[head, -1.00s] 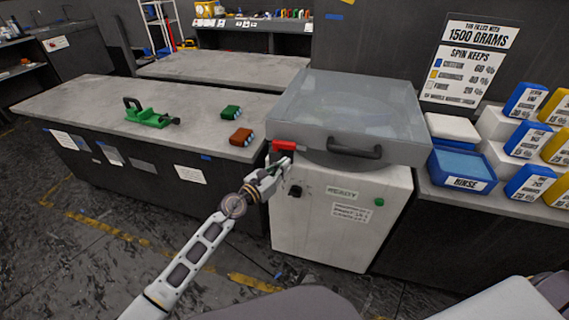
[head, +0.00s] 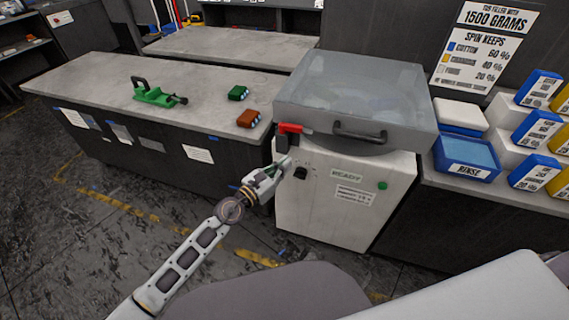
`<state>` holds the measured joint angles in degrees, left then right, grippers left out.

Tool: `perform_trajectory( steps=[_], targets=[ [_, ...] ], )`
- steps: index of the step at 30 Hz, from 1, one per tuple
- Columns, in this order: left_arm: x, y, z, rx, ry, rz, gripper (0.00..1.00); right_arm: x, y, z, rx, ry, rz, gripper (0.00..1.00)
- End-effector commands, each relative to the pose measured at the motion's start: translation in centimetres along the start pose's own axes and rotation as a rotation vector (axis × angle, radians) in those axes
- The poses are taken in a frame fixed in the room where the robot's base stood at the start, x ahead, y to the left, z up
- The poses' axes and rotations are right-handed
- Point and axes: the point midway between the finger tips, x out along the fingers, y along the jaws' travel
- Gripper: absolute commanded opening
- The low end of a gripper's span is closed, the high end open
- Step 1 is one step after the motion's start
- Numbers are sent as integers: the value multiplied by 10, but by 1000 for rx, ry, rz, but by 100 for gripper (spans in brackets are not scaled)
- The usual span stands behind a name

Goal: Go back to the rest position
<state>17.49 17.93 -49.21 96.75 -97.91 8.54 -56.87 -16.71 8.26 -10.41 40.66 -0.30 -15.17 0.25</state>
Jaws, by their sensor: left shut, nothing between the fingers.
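My left gripper (head: 281,166) is shut and empty. It is in front of the upper left front of the white machine (head: 335,215), just below the red latch (head: 290,128). In this view its tip overlaps the machine's front near the black knob (head: 300,173); I cannot tell whether it touches. My left arm reaches in from the bottom left. My right gripper is not in view. The machine's clear lid (head: 355,95) is down, with a dark handle at its front.
A grey counter (head: 75,85) at left holds a green clamp (head: 155,95), a green block (head: 238,92) and a brown block (head: 248,118). A blue rinse tub (head: 466,160) and several boxes stand at right. The floor (head: 60,240) in front of the left counter is clear.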

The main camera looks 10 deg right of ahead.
Motion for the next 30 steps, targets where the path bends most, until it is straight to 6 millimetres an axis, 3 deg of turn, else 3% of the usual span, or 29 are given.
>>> perform_trajectory(
  steps=[19,26,30],
  targets=[
    [0,0,0,-58,-1,1,0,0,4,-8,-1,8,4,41],
    [0,6,4,-236,-23,24,0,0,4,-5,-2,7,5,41],
    [0,13,6,-447,-51,45,0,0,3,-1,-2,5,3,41]
  ],
)
